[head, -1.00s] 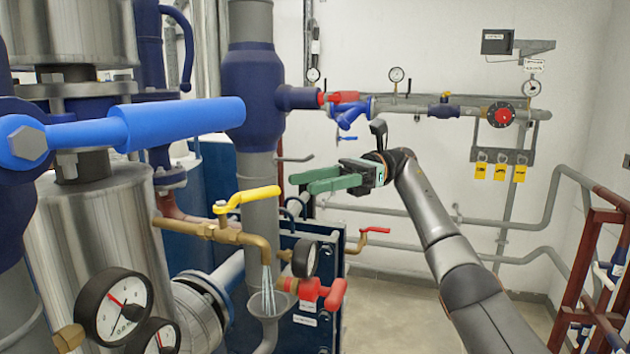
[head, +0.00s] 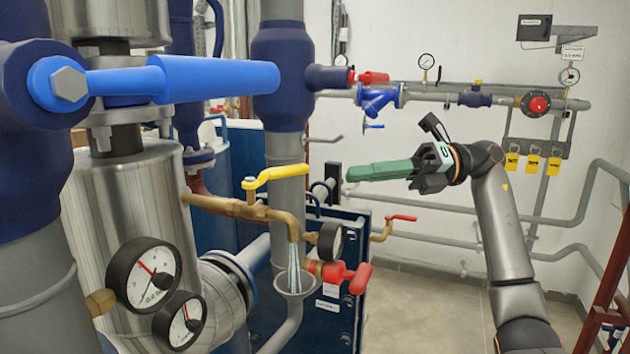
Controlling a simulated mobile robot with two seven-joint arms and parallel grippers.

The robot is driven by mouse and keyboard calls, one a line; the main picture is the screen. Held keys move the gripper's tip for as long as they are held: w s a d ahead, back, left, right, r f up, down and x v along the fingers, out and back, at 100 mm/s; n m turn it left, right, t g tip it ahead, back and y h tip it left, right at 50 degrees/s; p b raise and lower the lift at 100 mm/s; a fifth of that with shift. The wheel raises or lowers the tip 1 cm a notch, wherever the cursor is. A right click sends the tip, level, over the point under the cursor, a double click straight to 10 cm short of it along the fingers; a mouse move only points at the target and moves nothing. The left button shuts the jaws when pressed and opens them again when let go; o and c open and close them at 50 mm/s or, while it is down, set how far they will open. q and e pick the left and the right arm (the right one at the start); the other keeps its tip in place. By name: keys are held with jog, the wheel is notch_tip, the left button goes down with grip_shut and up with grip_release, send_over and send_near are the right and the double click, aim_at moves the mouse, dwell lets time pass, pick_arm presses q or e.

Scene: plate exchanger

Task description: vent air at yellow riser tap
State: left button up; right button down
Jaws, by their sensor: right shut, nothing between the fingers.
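The yellow lever tap (head: 276,176) sits on a brass riser pipe (head: 235,207) left of centre. Its lever lies roughly along the pipe. The pipe's outlet bends down, and pale streaks of water (head: 294,268) fall from it into a grey funnel (head: 295,284). My right gripper (head: 350,172), with green fingers, is to the right of the lever at about its height in the picture. The fingers are together and empty, pointing left, apart from the tap. My left gripper is out of view.
A large blue lever (head: 205,80) crosses the upper left. Two dial gauges (head: 145,272) stand at the lower left. A red-handled valve (head: 340,274) is beside the funnel, and a smaller red lever (head: 402,217) is to its right. The floor (head: 425,310) at right looks clear.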

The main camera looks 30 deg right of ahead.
jog(key=s+a+m+t+h+b, duration=0.1)
jog(key=s+m+t+h, duration=0.4)
jog(key=s+m, duration=0.55)
jog(key=m+t+p, duration=0.2)
jog(key=m+p, duration=0.1)
jog(key=m, duration=0.1)
send_near(285, 174)
jog(key=s+a+x, duration=0.1)
jog(key=x, duration=0.4)
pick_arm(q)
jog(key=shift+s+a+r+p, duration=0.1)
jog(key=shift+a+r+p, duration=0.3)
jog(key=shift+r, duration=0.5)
pick_arm(e)
jog(key=shift+w+d, duration=0.3)
jog(key=shift+w, duration=0.5)
